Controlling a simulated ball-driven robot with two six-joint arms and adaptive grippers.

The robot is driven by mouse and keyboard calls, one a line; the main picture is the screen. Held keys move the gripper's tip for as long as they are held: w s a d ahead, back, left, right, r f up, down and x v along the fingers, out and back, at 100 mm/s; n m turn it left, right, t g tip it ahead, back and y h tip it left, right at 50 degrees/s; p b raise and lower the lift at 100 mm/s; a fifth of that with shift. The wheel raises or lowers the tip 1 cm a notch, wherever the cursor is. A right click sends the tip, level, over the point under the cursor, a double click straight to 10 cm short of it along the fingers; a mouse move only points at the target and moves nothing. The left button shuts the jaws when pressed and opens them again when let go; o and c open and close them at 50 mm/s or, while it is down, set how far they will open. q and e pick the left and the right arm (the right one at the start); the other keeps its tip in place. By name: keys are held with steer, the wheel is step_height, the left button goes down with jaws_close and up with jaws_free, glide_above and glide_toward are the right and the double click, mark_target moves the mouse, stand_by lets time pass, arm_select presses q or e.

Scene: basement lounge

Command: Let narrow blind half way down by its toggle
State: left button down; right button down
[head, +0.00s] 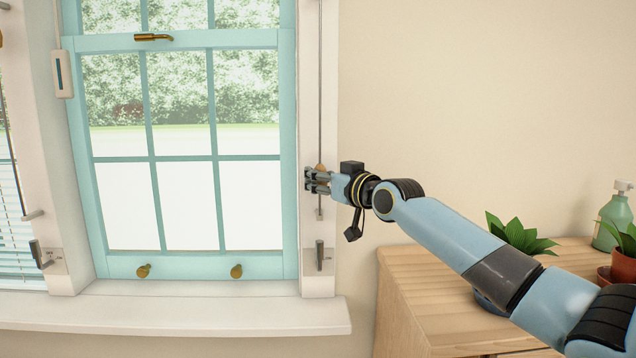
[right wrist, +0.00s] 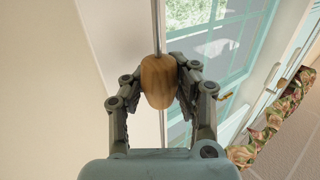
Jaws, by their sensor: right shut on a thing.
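A wooden toggle (right wrist: 158,80) hangs on a thin grey cord (head: 320,90) at the right side of the window frame. My right gripper (head: 312,181) is shut on the toggle, with one finger on each side of it in the right wrist view (right wrist: 158,88). In the head view the toggle (head: 320,168) is mostly hidden by the fingers. The cord also shows above the toggle in the right wrist view (right wrist: 155,30). The narrow blind's fabric is not clearly visible in the head view. My left gripper is not in view.
A grey cleat (head: 319,255) is on the frame below my gripper. The turquoise sash window (head: 180,155) is left of it, above a white sill (head: 170,312). A wooden cabinet (head: 440,290) with a plant (head: 520,235) and a green bottle (head: 613,220) stands at the right.

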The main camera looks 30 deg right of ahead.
step_height(320, 180, up, 14)
steer(key=p, duration=0.9)
steer(key=shift+f, duration=0.2)
steer(key=c, duration=1.5)
jaws_free()
steer(key=o, duration=0.4)
steer(key=shift+s+d, duration=0.1)
steer(key=shift+s, duration=0.25)
steer(key=shift+o, duration=0.8)
steer(key=shift+w, duration=0.15)
